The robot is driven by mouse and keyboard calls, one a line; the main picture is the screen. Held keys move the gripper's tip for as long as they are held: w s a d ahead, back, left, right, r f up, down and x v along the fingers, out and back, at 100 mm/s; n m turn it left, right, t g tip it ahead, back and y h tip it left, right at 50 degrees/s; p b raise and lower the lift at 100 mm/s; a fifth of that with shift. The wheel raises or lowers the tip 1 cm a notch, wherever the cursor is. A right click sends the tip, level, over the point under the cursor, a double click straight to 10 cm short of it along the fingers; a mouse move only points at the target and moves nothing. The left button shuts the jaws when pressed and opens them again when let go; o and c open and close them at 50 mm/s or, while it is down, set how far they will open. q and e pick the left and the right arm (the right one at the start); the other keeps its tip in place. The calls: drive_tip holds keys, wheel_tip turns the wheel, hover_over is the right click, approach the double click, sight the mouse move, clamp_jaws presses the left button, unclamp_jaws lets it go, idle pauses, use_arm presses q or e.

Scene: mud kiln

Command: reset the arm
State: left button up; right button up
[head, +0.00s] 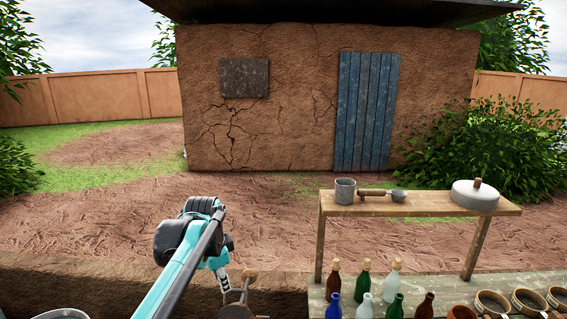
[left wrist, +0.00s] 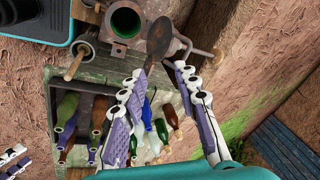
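My left arm reaches in from the bottom of the head view, with the left gripper (head: 236,284) low over the wall edge. In the left wrist view the left gripper (left wrist: 158,72) has its two fingers spread apart with nothing held between them. A dark round-headed pan or ladle (left wrist: 160,38) lies beyond the fingertips, apart from them as far as I can tell. Small white jointed pieces at the lower left edge of the left wrist view look like my right gripper (left wrist: 13,162). They are too small and cut off to show its state. My right arm is not in the head view.
Several bottles (head: 362,281) stand on a low wooden bench at the right. A metal box with a green opening (left wrist: 125,22) is near the left gripper.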

use_arm(q)
drive_tip(key=s+f+n+t+b, duration=0.1)
drive_tip(key=s+f+n, duration=0.3)
drive_tip(key=s, duration=0.4)
drive_tip(key=s+f+n+t+b, duration=0.1)
drive_tip(key=s+f+n+b, duration=0.1)
drive_tip(key=s+f, duration=0.4)
drive_tip(key=s+a+f+n+t+b, duration=0.1)
drive_tip(key=s+f+n, duration=0.4)
drive_tip(key=s, duration=0.5)
drive_tip(key=shift+s+n+t+b, duration=0.15)
drive_tip(key=shift+n+t+b, duration=0.15)
drive_tip(key=shift+t+b, duration=0.25)
